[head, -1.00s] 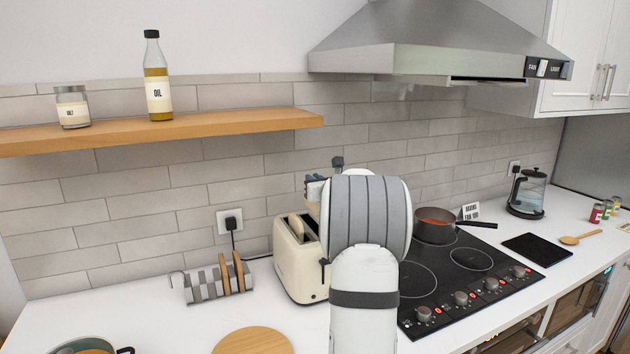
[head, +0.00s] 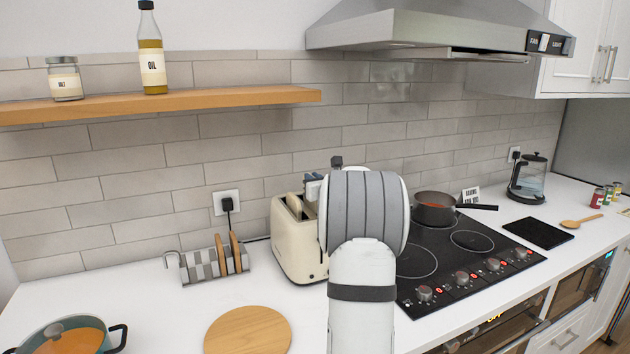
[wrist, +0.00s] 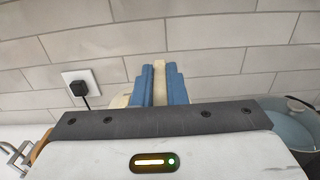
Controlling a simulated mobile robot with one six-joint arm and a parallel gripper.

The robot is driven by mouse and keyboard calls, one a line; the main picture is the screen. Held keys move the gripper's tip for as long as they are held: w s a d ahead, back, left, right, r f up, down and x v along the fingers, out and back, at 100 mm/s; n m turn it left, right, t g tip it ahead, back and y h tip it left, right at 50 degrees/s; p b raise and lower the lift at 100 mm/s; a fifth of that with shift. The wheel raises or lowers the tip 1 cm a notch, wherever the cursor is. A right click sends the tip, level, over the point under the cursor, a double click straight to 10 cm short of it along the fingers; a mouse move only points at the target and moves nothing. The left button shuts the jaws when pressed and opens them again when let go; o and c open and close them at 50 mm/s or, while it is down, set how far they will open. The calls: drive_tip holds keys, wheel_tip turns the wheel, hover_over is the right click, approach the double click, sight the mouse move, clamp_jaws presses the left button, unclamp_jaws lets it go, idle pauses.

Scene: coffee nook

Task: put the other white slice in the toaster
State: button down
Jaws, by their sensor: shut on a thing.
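The cream toaster (head: 290,250) stands on the counter left of the hob, partly hidden by my arm. A pale slice (head: 294,206) sticks up from its left slot. My gripper (head: 313,187) is above the toaster's right part, mostly hidden behind my wrist in the head view. In the wrist view my gripper (wrist: 160,85) has its blue fingers shut on a white slice (wrist: 159,90), seen edge-on between them. Whether the held slice touches the toaster is hidden.
A striped rack (head: 200,266) with two brown slices (head: 235,252) stands left of the toaster. A round wooden board (head: 248,331) lies in front. A lidded pot (head: 85,338) is at lower left. The shelf (head: 200,101) and hood (head: 420,30) overhang.

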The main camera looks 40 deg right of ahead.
idle(0.4)
drive_tip(key=c, duration=1.4)
unclamp_jaws()
drive_tip(key=shift+s+a+f, duration=0.1)
drive_tip(key=shift+s+f, duration=0.05)
drive_tip(key=shift+s, duration=0.35)
drive_tip(key=b+v, duration=0.2)
drive_tip(key=v, duration=0.4)
drive_tip(key=shift+s+a, duration=0.2)
drive_tip(key=shift+s, duration=0.1)
